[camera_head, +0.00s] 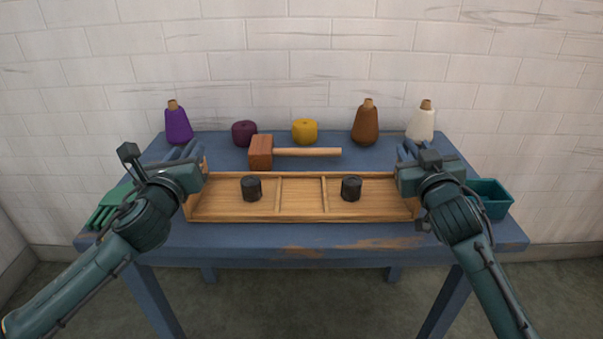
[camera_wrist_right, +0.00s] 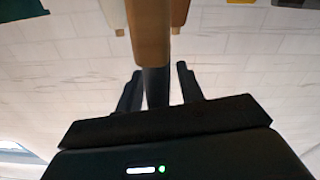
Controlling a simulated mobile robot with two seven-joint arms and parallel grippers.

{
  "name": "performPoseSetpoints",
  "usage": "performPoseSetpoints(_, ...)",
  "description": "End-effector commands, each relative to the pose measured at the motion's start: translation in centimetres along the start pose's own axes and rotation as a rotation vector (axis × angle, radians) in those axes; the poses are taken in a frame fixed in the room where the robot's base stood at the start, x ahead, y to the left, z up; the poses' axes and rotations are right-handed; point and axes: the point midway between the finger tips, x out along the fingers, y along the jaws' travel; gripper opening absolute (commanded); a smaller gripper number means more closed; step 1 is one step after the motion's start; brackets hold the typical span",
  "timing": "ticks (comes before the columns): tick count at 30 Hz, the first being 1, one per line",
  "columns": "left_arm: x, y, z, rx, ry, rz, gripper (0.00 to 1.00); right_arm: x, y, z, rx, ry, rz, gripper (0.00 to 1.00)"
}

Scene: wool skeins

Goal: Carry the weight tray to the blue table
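The weight tray (camera_head: 300,208) is a long, light wooden tray with two thin dividers. It appears to rest level on the blue table (camera_head: 270,238). One black weight (camera_head: 252,189) sits in its left compartment and another black weight (camera_head: 351,189) in its right compartment; the middle one is empty. My left gripper (camera_head: 187,151) is at the tray's left end, its fingers apart. My right gripper (camera_head: 408,149) is at the right end. In the right wrist view its fingers (camera_wrist_right: 158,85) stand apart on either side of a wooden end piece (camera_wrist_right: 149,30), with gaps showing.
A teal bin (camera_head: 492,198) stands right; a green item (camera_head: 108,208) lies left.

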Motion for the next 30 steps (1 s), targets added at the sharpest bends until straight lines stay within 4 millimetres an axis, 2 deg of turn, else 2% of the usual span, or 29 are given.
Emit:
performPoseSetpoints(9, -6.5, 0.0, -0.1, 0.002, 0.003, -0.001, 0.37, 0.0, 0.0, 0.0, 0.000, 0.000, 0.000, 0.38)
performPoseSetpoints(15, -9.8, 0.1, -0.1, 0.001, 0.002, 0.002, 0.37, 0.0, 0.0, 0.0, 0.000, 0.000, 0.000, 0.38)
performPoseSetpoints(20, -10.9, 0.0, 0.0, 0.000, 0.000, 0.001, 0.37, -0.1, 0.0, 0.0, 0.001, 0.000, 0.000, 0.38)
performPoseSetpoints(23, -11.1, 0.1, 0.1, 0.000, -0.001, 0.002, 0.37, -0.9, 0.0, 0.1, 0.001, 0.000, -0.001, 0.38)
performPoseSetpoints(26, -11.1, 0.1, 0.1, 0.000, -0.001, 0.002, 0.37, -2.5, -0.1, 0.0, 0.002, 0.001, -0.002, 0.38)
performPoseSetpoints(30, -11.0, 0.0, 0.1, 0.000, -0.001, 0.002, 0.37, -5.6, -0.1, 0.1, 0.001, -0.001, -0.001, 0.38)
